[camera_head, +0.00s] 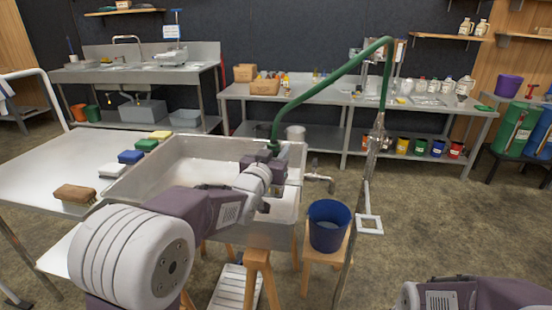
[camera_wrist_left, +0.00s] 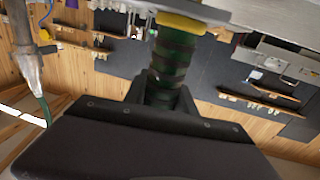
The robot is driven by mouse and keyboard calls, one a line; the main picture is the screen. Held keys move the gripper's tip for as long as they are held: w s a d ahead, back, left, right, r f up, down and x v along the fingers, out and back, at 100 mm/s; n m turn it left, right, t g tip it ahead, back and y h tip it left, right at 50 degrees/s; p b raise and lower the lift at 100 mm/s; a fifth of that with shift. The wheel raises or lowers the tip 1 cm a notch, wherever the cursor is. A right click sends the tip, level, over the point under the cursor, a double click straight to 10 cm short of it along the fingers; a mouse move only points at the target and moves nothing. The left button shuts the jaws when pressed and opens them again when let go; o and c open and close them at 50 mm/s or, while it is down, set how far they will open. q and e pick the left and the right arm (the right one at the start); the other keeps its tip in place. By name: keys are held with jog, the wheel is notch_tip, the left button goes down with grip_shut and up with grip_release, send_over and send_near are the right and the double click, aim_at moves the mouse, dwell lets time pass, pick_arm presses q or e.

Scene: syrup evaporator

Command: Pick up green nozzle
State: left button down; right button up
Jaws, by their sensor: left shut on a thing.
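The green nozzle (camera_wrist_left: 173,58) is a dark green ribbed piece with a yellow collar at its upper end in the left wrist view. My left gripper (camera_wrist_left: 165,92) is shut on it, with its dark fingers around the ribbed part. In the head view my left gripper (camera_head: 262,160) is over the basin, at the lower end of the green hose (camera_head: 330,82). The hose arches up to a metal pole (camera_head: 376,140). The nozzle is mostly hidden there by the gripper. Only part of my right arm shows at bottom right; its gripper is out of view.
The grey basin (camera_head: 160,168) stands below my left arm. A blue bucket (camera_head: 329,228) sits on a wooden stool to its right. Several coloured blocks and a brown brush (camera_head: 75,195) lie on the left table. Floor at right is clear.

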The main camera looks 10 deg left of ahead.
pick_arm(q)
notch_tip(320, 180, up, 28)
jog(key=p, duration=1.4)
